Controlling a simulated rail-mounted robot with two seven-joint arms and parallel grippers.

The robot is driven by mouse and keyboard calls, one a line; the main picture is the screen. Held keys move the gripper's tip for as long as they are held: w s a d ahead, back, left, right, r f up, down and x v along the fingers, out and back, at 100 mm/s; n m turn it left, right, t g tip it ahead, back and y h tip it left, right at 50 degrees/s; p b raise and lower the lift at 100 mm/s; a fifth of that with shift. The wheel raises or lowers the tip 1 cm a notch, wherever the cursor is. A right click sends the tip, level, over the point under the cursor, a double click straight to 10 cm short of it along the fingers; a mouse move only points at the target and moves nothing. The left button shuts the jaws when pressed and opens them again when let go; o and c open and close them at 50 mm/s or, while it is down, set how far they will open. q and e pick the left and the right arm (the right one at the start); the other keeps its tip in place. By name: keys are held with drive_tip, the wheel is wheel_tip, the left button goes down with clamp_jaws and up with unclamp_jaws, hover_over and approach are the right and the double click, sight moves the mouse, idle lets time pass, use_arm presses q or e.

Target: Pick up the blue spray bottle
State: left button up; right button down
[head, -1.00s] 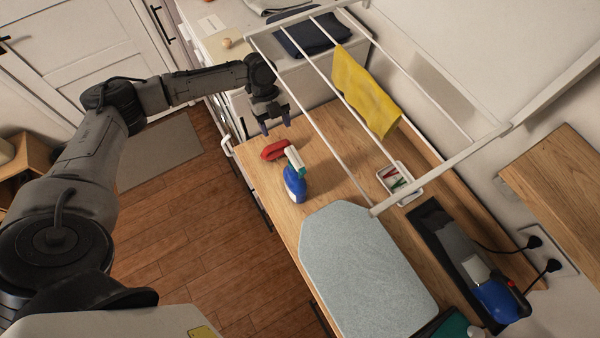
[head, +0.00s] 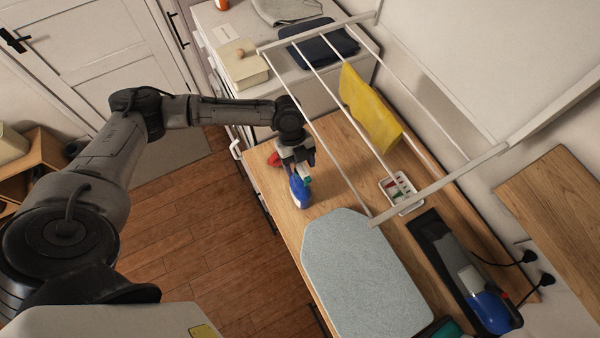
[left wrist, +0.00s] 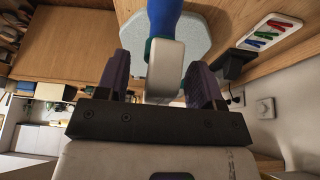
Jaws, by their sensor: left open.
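The blue spray bottle (head: 299,192) stands on the wooden counter. Its white and green spray head is largely hidden under my left gripper (head: 298,170) in the head view. In the left wrist view the bottle's blue body (left wrist: 164,14) is at the top, and its white spray head lies between the two fingers of my left gripper (left wrist: 160,72). The fingers are open, with a visible gap on the left side of the head. Contact on the right side cannot be told. My right gripper is not in view.
A red object (head: 275,158) lies just beside the bottle, partly hidden by the gripper. A white drying rack (head: 340,172) with a yellow cloth (head: 368,108) stands over the counter close by. A grey ironing board (head: 365,270) and a peg tray (head: 401,190) are nearby.

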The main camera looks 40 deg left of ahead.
use_arm(q)
drive_tip(key=shift+s+d+f, duration=0.15)
drive_tip(key=shift+d+f, duration=0.15)
drive_tip(key=shift+f, duration=0.3)
clamp_jaws()
drive_tip(key=shift+r, duration=0.1)
idle(0.5)
